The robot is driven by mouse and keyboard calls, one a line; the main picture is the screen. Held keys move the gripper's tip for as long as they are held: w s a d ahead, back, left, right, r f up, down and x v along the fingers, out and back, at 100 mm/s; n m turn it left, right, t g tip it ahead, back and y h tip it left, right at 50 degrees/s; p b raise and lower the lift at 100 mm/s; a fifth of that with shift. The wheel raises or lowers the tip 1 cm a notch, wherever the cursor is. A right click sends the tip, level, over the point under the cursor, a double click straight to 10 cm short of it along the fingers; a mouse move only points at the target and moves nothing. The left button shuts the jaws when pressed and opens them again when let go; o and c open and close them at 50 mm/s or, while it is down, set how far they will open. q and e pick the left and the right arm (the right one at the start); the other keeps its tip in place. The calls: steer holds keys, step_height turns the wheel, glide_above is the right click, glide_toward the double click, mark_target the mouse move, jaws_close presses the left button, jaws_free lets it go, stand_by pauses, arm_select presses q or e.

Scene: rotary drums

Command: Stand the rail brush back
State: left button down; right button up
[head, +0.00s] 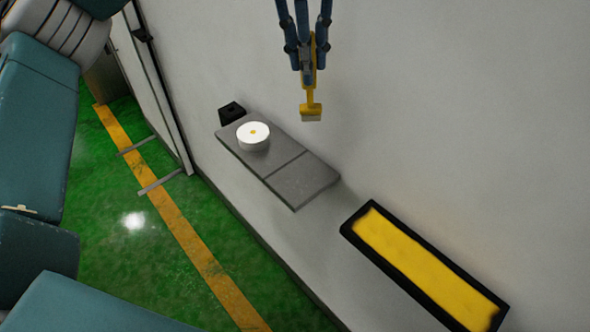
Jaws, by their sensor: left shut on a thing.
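The rail brush (311,110) is yellow with a pale head at its lower end. My left gripper (307,72) is at the top centre, shut on the brush's handle. The brush hangs head down and nearly upright, apart from the shelf in the picture. A small black block (231,112) sits at the far left end of the grey shelf (303,182); I cannot tell whether it is the brush's holder. My right gripper is not in view.
A white round piece with a yellow centre (253,135) sits on the shelf's far half; the near half is bare. A black-framed yellow panel (420,263) lies at lower right along the pale wall (470,110). Green floor (120,215) with a yellow line is at left.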

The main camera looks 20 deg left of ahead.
arm_select(q)
step_height(320, 180, down, 17)
steer(key=a+p, duration=0.2)
steer(key=shift+w+a+y, duration=0.2)
steer(key=shift+a+y, duration=0.05)
steer(key=shift+y, duration=0.15)
steer(key=shift+f, duration=0.1)
steer(key=c, duration=1.5)
jaws_free()
